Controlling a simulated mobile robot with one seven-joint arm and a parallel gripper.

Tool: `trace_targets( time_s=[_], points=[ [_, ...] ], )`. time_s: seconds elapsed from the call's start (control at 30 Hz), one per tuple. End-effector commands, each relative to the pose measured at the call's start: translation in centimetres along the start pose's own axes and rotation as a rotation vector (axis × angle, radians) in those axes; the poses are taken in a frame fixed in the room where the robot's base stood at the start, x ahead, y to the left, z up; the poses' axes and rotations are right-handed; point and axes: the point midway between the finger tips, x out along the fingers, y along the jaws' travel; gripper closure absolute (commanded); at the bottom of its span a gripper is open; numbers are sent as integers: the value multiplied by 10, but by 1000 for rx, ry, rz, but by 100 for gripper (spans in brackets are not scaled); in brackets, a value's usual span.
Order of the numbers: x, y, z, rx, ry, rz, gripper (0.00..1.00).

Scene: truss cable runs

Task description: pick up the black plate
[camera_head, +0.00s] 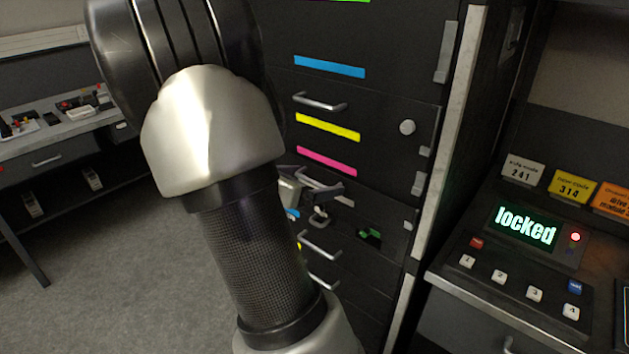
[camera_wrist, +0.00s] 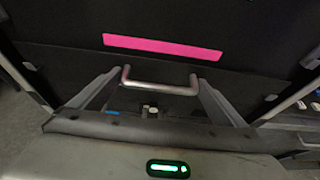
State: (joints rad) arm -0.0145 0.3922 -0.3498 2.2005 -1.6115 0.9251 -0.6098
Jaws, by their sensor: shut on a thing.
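My gripper (camera_wrist: 159,82) reaches toward the black drawer front just below the pink label, with one grey finger on each side. A silver bar handle (camera_wrist: 161,88) spans the space between the fingertips, and the fingers appear to be shut on its two ends. In the head view my gripper (camera_head: 318,192) is at the cabinet, partly hidden behind my arm. I cannot make out a separate black plate; the cabinet's drawer fronts are black. A small black item with green marks (camera_head: 369,236) shows on the cabinet front, right of and below my gripper.
The black drawer cabinet (camera_head: 385,60) has coloured labels and more handles above and below. A control panel (camera_head: 526,226) reading "locked" stands to the right, with numbered buttons. A workbench (camera_head: 60,135) with small items is at the far left. Carpeted floor (camera_head: 120,270) lies open left of my arm.

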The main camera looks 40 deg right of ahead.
Motion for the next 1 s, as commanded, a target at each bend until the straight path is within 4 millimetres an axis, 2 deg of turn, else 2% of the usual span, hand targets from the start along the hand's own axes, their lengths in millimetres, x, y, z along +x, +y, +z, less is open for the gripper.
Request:
trace_targets(
  time_s=[0.03,0.1,0.13,0.17,0.4,0.5,0.7,1.0],
  points=[
    [-12,3,5,0,2,10,43],
    [-26,4,6,-1,3,11,54],
    [-33,4,6,-1,3,13,54],
    [-40,4,7,-2,4,13,61],
    [-103,3,13,-2,4,12,61],
    [-123,2,14,-1,3,10,61],
    [-146,2,16,-1,3,7,61],
    [-154,1,23,-1,2,5,61]
  ],
)
